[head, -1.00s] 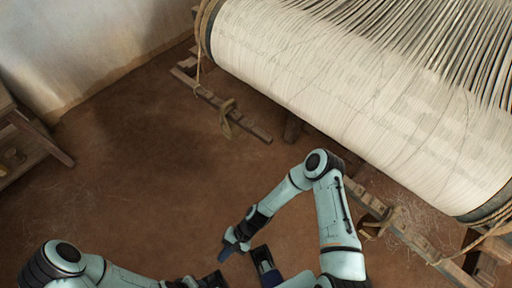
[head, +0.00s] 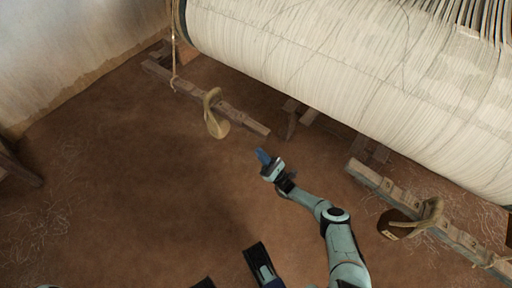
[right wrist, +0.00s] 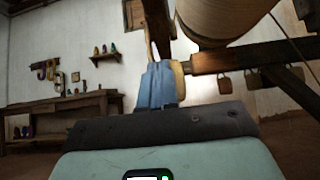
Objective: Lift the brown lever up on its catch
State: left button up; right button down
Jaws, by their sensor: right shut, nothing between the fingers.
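Two wooden bars lie under the loom, each with a curved piece on it. The piece on the left bar (head: 240,116) is tan (head: 215,118). The piece on the right bar (head: 455,235) is darker brown (head: 398,226). I cannot tell which part is the brown lever or where its catch is. My right gripper (head: 264,157) is shut and empty, over the floor, right of and below the tan piece and apart from it. Its blue fingers (right wrist: 156,86) show in the right wrist view, hiding part of a tan shape behind them.
The large roll of pale threads (head: 340,60) fills the upper right, above the bars. The brown floor (head: 130,165) is clear to the left. A workbench (right wrist: 65,110) stands by the wall in the right wrist view.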

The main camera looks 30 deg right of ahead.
pick_arm(q)
jog(key=shift+w+d+r+t+p, duration=0.1)
jog(key=shift+w+r+t+p, duration=0.15)
jog(key=shift+w, duration=0.25)
jog(key=shift+w+r+t+p, duration=0.2)
jog(key=shift+w+r, duration=0.1)
jog(key=shift+w, duration=0.2)
pick_arm(e)
jog(key=w+a+r, duration=0.2)
jog(key=w+r, duration=0.3)
jog(key=r, duration=0.4)
jog(key=shift+w+a+r, duration=0.15)
jog(key=shift+a+r, duration=0.05)
jog(key=shift+r, duration=0.2)
